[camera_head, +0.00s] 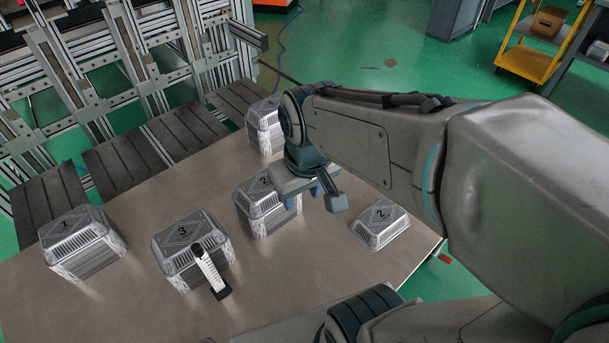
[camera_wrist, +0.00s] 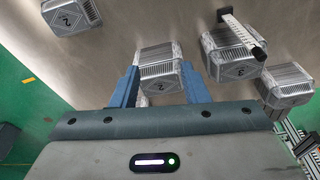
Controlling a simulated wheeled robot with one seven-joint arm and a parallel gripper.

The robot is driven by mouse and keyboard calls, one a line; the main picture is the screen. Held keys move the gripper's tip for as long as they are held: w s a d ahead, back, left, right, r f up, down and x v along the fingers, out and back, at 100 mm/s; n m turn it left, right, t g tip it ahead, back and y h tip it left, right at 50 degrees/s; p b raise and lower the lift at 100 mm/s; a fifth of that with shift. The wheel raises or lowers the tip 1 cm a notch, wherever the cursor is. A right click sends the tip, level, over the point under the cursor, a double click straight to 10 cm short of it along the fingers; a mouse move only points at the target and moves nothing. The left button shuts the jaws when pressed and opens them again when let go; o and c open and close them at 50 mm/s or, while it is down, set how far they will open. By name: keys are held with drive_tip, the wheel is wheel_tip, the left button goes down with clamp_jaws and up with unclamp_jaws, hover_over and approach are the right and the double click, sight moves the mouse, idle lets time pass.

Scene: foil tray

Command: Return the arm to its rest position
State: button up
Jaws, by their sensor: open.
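My gripper (camera_head: 318,188) is open, over the right side of a stack of silver foil trays marked 2 (camera_head: 256,197) in the head view. In the wrist view its two blue fingers (camera_wrist: 160,68) stand apart, with that stack (camera_wrist: 161,72) showing between them. I cannot tell whether they touch it. My arm reaches in from the right and hides part of the table. A low foil tray marked 2 (camera_head: 379,226) sits apart to the right; it also shows at the wrist view's top left (camera_wrist: 71,16).
More foil stacks, marked 1 (camera_head: 80,250) and 3 (camera_head: 185,253), stand on the brown table (camera_head: 130,310). Another stack (camera_head: 263,130) stands at the back, partly behind my arm. A black-and-white device (camera_head: 210,270) is in front of stack 3. Metal framing (camera_head: 150,60) borders the back left.

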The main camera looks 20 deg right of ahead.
drive_tip(key=shift+s+d+m, duration=0.7)
drive_tip(key=shift+d+m, duration=0.1)
drive_tip(key=shift+m, duration=0.3)
wheel_tip(320, 180, up, 6)
drive_tip(key=p, duration=0.5)
drive_tip(key=shift+d+t, duration=0.15)
drive_tip(key=shift+t, duration=0.15)
